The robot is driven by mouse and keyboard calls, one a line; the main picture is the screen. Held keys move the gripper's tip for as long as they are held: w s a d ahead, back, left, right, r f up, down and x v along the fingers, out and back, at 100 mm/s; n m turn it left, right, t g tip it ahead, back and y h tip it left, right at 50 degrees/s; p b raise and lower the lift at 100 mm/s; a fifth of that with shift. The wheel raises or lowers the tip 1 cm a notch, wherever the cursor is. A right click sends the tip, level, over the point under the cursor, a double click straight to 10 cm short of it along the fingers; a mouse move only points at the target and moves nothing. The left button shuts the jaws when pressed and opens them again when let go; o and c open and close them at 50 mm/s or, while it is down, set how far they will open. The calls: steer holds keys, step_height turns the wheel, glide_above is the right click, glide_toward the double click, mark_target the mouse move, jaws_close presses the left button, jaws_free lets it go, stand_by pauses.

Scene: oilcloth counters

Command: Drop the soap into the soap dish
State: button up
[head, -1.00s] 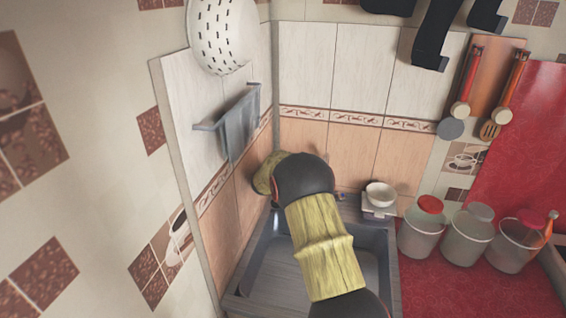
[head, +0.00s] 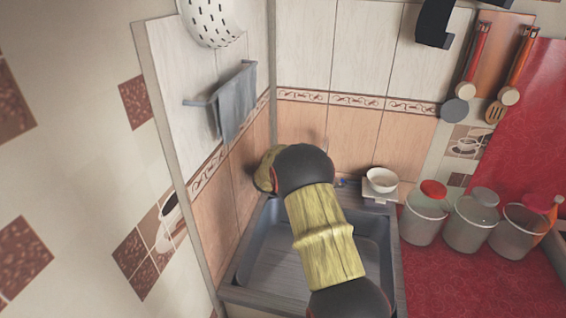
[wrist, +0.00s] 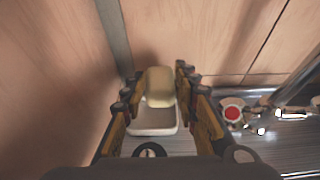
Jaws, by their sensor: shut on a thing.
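The soap (wrist: 160,86) is a pale yellow block in the wrist view, between the fingertips of my gripper (wrist: 157,82). My gripper is shut on it. The soap dish (wrist: 153,128) is a small white, shallow rectangular dish below the soap, in the corner by the tiled walls. The soap is over the far part of the dish; the exact height between them is hard to tell. In the head view my own arm hides the gripper, the soap and the dish.
The grey sink (head: 262,262) lies under my arm. A white bowl (head: 381,180) stands at the sink's back right. Several lidded jars, one of them a red-lidded jar (head: 424,218), stand on the red counter (head: 450,285). A towel (head: 237,105) hangs on the left wall; walls close in the corner.

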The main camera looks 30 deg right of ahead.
steer(key=o, duration=1.3)
steer(key=shift+c, duration=0.2)
steer(key=v, duration=1.2)
